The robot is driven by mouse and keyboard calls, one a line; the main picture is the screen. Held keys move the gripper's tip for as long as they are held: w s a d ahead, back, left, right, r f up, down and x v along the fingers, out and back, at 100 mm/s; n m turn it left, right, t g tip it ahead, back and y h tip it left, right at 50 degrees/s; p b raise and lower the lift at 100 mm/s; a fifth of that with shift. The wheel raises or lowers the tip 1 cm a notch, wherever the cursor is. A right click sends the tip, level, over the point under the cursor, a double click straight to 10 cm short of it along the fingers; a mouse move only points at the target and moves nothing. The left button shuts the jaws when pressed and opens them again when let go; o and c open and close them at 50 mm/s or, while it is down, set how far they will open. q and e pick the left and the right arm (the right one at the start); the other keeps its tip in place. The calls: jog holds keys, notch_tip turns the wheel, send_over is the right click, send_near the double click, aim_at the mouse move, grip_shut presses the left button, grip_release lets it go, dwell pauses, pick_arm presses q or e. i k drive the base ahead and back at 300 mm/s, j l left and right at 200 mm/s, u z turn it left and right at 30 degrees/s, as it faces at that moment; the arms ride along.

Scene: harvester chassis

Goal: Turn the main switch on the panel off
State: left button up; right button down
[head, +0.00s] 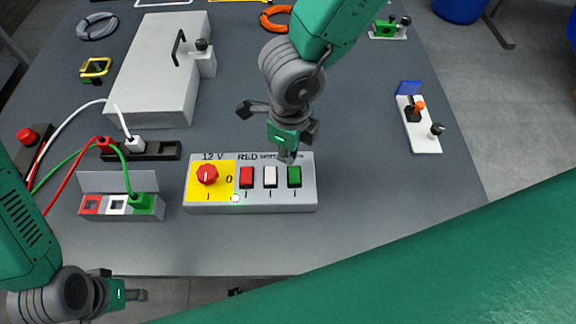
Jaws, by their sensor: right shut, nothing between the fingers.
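The grey panel (250,207) stands on the table near its front edge. Its main switch, a red rotary knob (207,174), sits on a yellow plate at the panel's left, with "0" to its right and "I" below it. Where the knob points is too small to tell. A small lamp (235,198) below it glows. Red (246,177), white (270,177) and green (294,177) rocker switches line up to the right. My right gripper (287,155) is shut and empty, pointing down just above the green rocker. My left gripper (135,295) hangs at the bottom left, off the table's front edge; its jaw opening is unclear.
A socket box (120,213) with a green plug stands left of the panel. Cables run to it and to a black strip (160,151). A white box (155,75) with a handle lies behind. A white plate with levers (421,135) is at the right. The table between is clear.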

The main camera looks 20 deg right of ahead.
aim_at(207, 174)
jog(key=k, duration=1)
